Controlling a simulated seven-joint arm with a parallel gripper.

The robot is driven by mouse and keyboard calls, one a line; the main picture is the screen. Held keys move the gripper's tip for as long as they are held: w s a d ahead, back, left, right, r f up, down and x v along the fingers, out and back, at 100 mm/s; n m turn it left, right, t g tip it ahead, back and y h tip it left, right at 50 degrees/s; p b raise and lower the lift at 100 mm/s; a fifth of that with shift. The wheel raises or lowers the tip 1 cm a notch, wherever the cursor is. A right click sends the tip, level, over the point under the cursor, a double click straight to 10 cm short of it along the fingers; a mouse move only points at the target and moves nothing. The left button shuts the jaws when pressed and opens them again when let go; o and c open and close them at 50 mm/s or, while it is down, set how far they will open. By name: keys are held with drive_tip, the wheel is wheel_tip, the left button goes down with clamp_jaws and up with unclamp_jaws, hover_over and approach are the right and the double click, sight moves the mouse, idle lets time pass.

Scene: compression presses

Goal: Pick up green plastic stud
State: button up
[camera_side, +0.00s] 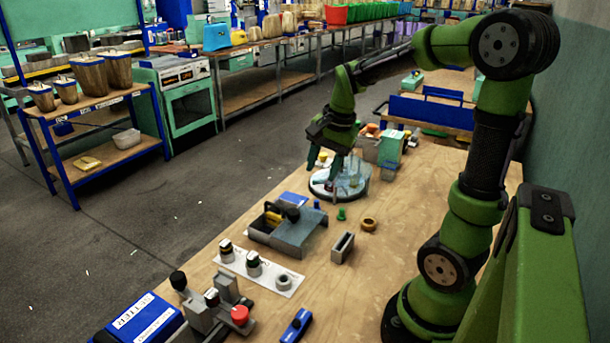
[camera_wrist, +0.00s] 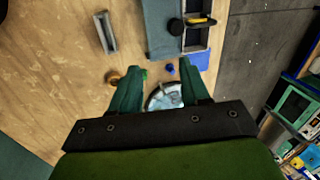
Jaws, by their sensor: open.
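The green plastic stud (camera_side: 341,214) stands on the wooden bench, between a small blue stud (camera_side: 317,204) and a brown ring (camera_side: 369,224). In the wrist view the green stud (camera_wrist: 145,74) shows only as a small patch beside the left fingertip, which partly hides it. My gripper (camera_side: 324,166) is above the round glass-like dish (camera_side: 365,187), farther back than the stud and well above the bench. In the wrist view my gripper (camera_wrist: 160,65) has its fingers apart with nothing held between them.
A grey tray (camera_side: 302,237) with a yellow-handled tool lies left of the stud. A grey slotted block (camera_side: 342,248) stands in front. A white sheet (camera_side: 281,278) with several round parts and a press (camera_side: 212,306) are nearer the camera. Bare wood lies to the right.

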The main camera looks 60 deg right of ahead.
sight(342, 209)
drive_tip(key=d+f+m+g, duration=0.2)
drive_tip(key=d+m+g, duration=0.1)
drive_tip(key=d+m, duration=1.05)
drive_tip(key=shift+m, duration=0.95)
drive_tip(key=f, duration=0.5)
drive_tip(key=a+f, duration=0.1)
drive_tip(key=f, duration=0.5)
drive_tip(key=a+f, duration=0.1)
drive_tip(key=f, duration=0.4)
drive_tip(key=shift+s+a+f, duration=0.1)
drive_tip(key=shift+s+f, duration=0.2)
drive_tip(key=shift+f, duration=0.1)
clamp_jaws()
